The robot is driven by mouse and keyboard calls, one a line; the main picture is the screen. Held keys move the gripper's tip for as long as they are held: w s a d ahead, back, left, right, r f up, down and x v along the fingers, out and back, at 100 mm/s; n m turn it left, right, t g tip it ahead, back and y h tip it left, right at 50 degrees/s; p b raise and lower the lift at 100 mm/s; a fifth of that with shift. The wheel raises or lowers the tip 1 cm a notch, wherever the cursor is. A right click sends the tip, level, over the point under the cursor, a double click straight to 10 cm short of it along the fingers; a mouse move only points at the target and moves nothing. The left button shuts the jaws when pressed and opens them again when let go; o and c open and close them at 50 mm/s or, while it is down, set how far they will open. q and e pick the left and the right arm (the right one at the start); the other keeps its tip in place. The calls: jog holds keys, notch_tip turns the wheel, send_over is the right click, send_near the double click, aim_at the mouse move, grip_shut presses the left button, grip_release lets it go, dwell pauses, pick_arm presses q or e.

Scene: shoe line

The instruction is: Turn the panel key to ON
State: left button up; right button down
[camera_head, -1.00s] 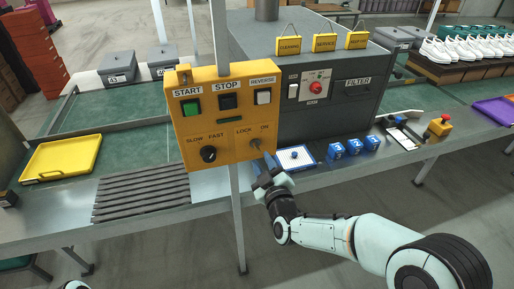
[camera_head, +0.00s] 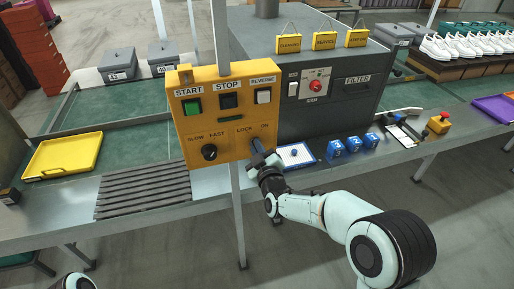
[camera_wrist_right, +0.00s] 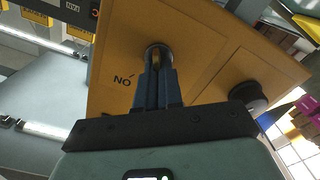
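The yellow control panel (camera_head: 222,135) hangs on a post and has LOCK and ON labels at its lower right. My right gripper (camera_head: 258,150) is at the key switch under these labels and covers most of it in the head view. In the right wrist view, the brass-coloured panel key (camera_wrist_right: 156,55) stands in a round dark lock on the panel face. The fingers (camera_wrist_right: 158,78) of my right gripper are close together with the key between their tips. The ON label (camera_wrist_right: 122,80) shows upside down beside the lock. My left gripper is not visible.
The panel also carries a green START button (camera_head: 193,106), a black STOP button (camera_head: 229,100), a white REVERSE button (camera_head: 264,96) and a black speed knob (camera_head: 209,152). A grey machine (camera_head: 325,75) stands behind it. Blue blocks (camera_head: 353,144) sit on the bench to the right.

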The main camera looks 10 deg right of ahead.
pick_arm(q)
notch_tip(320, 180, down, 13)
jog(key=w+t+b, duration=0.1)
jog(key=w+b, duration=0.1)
jog(key=b, duration=1.2)
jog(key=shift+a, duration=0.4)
pick_arm(e)
jog(key=shift+d+r+m, duration=0.1)
jog(key=shift+d+m, duration=0.1)
jog(key=shift+m, duration=2.15)
jog(key=shift+d+r+m, duration=0.1)
jog(key=shift+d+m, duration=0.1)
jog(key=shift+m, duration=2.2)
jog(key=shift+d+m, duration=0.2)
jog(key=shift+m, duration=2.15)
jog(key=c, duration=1.3)
grip_release()
jog(key=shift+c, duration=0.2)
jog(key=shift+o, duration=0.3)
jog(key=shift+w+f, duration=0.1)
jog(key=shift+w, duration=0.05)
